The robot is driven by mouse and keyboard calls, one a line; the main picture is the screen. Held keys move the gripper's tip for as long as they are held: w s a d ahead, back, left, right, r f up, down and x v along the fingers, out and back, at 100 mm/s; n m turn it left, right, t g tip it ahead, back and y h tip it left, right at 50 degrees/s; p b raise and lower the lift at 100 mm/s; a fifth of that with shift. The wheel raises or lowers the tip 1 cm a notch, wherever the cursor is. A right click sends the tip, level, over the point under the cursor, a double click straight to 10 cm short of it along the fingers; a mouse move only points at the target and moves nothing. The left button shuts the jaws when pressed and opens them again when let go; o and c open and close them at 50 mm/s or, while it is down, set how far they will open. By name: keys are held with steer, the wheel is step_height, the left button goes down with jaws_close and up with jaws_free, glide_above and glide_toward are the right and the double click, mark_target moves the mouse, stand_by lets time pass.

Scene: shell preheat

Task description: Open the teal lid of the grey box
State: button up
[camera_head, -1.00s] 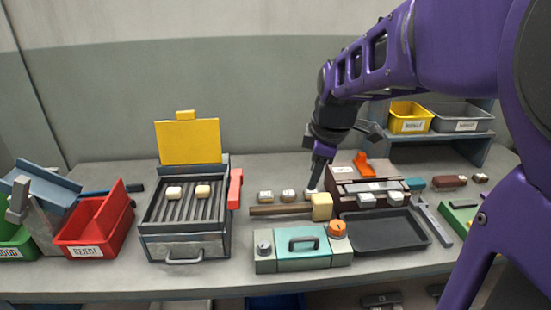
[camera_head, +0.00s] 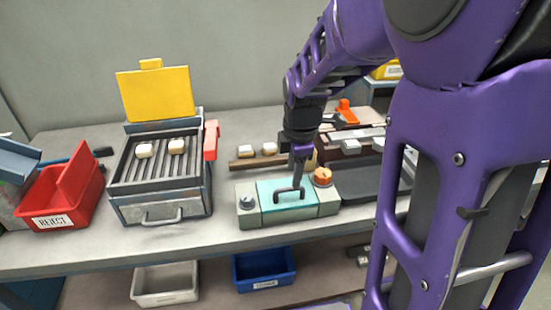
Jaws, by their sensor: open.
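The grey box (camera_head: 247,206) stands near the front edge of the table, with a dark knob at its left and an orange knob (camera_head: 322,177) at its right. Its teal lid (camera_head: 274,209) lies flat and shut between the knobs. A dark handle (camera_head: 287,197) stands on the lid. My gripper (camera_head: 297,180) points down right over the handle, with its jaws open. The fingertips overlap the handle in the picture, and I cannot tell whether they touch it. My gripper hides part of the lid's back edge.
A grill with a raised yellow lid (camera_head: 157,95) stands at the left, beside a red reject bin (camera_head: 62,200). A dark tray (camera_head: 365,188) lies right of the box, partly behind my arm. A white bin (camera_head: 165,284) and a blue bin (camera_head: 264,268) sit below the tabletop.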

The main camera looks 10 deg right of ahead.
steer(key=f+b, duration=0.1)
steer(key=f, duration=0.1)
steer(key=w+f+b, duration=0.1)
steer(key=f, duration=0.2)
steer(key=shift+b, duration=0.35)
jaws_close()
stand_by(1.1)
